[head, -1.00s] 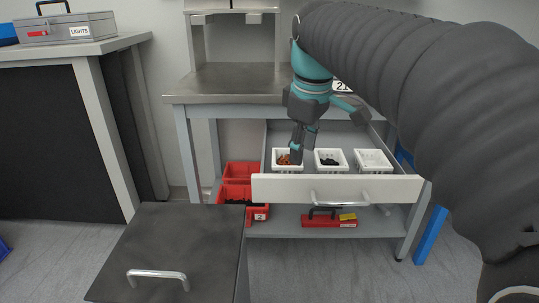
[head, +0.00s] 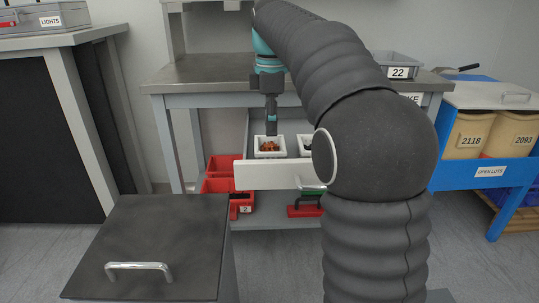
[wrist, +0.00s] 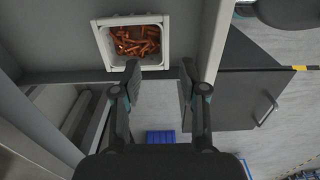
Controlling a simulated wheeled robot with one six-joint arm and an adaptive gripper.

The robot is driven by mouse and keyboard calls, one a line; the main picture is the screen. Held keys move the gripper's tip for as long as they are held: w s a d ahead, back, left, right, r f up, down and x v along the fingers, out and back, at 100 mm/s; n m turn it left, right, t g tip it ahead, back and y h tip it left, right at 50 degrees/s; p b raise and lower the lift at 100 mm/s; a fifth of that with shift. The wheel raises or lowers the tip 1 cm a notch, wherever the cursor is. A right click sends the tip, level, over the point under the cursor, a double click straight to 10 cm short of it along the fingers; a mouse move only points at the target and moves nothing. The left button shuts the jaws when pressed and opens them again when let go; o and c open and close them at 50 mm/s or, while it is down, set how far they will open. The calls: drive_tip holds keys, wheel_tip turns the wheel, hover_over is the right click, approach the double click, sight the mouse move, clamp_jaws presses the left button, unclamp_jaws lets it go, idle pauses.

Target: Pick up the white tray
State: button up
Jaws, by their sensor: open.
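A white tray (head: 269,155) with copper-coloured pieces in it stands in the open drawer. It also shows in the wrist view (wrist: 106,44), at the top left of centre. My gripper (head: 271,132) points down at the tray's far side in the head view. In the wrist view my gripper (wrist: 160,66) is open and empty, its fingertips near the tray's lower rim, the left one overlapping it. I cannot tell the height gap. A second white tray (head: 306,152) with dark contents sits to the right, mostly hidden by my arm.
The drawer front (head: 262,176) stands pulled out below the bench (head: 205,75). Red bins (head: 221,165) are at its left. A dark-topped cabinet (head: 160,235) stands front left. A blue stand (head: 470,190) with labelled bins is at the right. My arm hides the drawer's right part.

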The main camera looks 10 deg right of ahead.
sight(271, 153)
drive_tip(key=f, duration=0.2)
drive_tip(key=f+b, duration=0.1)
drive_tip(key=f, duration=0.2)
drive_tip(key=f+b, duration=0.1)
drive_tip(key=f, duration=0.2)
drive_tip(key=shift+s+a+f, duration=0.1)
drive_tip(key=shift+s+a, duration=0.05)
drive_tip(key=shift+s, duration=0.2)
clamp_jaws()
